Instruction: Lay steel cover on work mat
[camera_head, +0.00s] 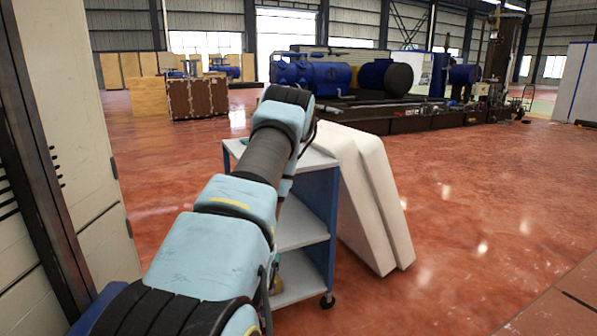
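My arm reaches forward from the lower left, and its far end is over the top of a blue and grey shelf cart (333,215). My gripper is not in view; the wrist and arm links hide whatever is below them. I cannot make out a steel cover or a work mat. Most of the cart's top surface is hidden behind my arm, with only its left edge and a part on the right showing.
Two white panels (372,200) lean against the cart's right side. A grey cabinet (60,150) stands close on the left. Wooden crates (197,98) and blue tanks (335,75) stand far back. The red floor on the right is clear.

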